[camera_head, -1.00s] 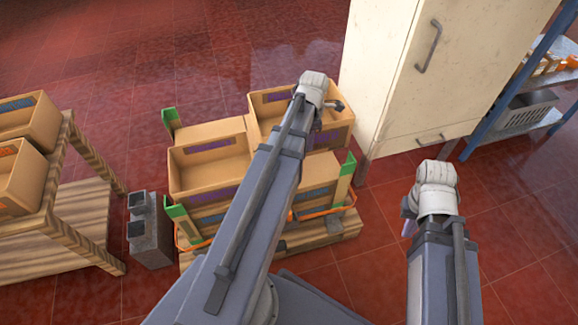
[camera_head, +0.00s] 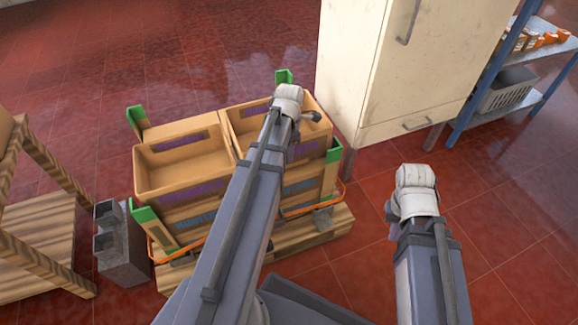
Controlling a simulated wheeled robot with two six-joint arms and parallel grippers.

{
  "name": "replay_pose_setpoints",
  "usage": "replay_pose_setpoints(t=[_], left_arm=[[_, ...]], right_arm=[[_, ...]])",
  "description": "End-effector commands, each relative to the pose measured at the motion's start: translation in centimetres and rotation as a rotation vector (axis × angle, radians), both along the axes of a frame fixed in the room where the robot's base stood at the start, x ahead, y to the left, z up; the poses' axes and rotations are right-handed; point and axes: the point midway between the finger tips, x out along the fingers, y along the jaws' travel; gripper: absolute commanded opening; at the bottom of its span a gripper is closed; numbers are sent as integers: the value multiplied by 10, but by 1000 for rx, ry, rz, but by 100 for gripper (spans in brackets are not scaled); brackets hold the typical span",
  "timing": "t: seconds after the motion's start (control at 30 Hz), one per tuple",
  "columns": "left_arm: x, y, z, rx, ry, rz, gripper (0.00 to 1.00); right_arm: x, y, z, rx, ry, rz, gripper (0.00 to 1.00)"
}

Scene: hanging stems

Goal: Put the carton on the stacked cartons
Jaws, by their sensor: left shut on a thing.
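The carton (camera_head: 237,130) is an open tan box with a purple label panel inside. It sits level beside another open tan carton (camera_head: 180,157), over the stacked cartons (camera_head: 190,219) on a wooden pallet (camera_head: 318,228). Whether its base touches the layer below is hidden. My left gripper (camera_head: 312,117) is at the carton's right side and shut on it; my forearm covers much of its front. My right gripper (camera_head: 391,212) is over bare floor right of the pallet, mostly hidden behind its wrist, so its jaws cannot be read.
Green-tipped corner posts (camera_head: 145,214) and an orange strap (camera_head: 163,238) surround the stack. A grey block (camera_head: 121,246) and a wooden table (camera_head: 35,245) stand left. A white cabinet (camera_head: 345,80) stands close behind right, with a blue-framed shelf (camera_head: 515,95) beyond. The right floor is clear.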

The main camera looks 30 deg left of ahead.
Motion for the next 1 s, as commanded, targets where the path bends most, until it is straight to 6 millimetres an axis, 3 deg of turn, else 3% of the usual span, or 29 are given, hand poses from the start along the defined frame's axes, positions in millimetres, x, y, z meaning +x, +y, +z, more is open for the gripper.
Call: replay_pose_setpoints(t=[0.43, 0.93, 1.0], left_arm=[[0, 0, -44, 1, -1, 0, 0], [0, 0, -49, 1, -1, 0, 0], [0, 0, -47, 0, 0, 0, 14]], right_arm=[[0, 1, -44, 3, -1, 6, 0], [0, 1, -49, 4, -1, 8, 0], [0, 1, -47, 4, -1, 8, 0]])
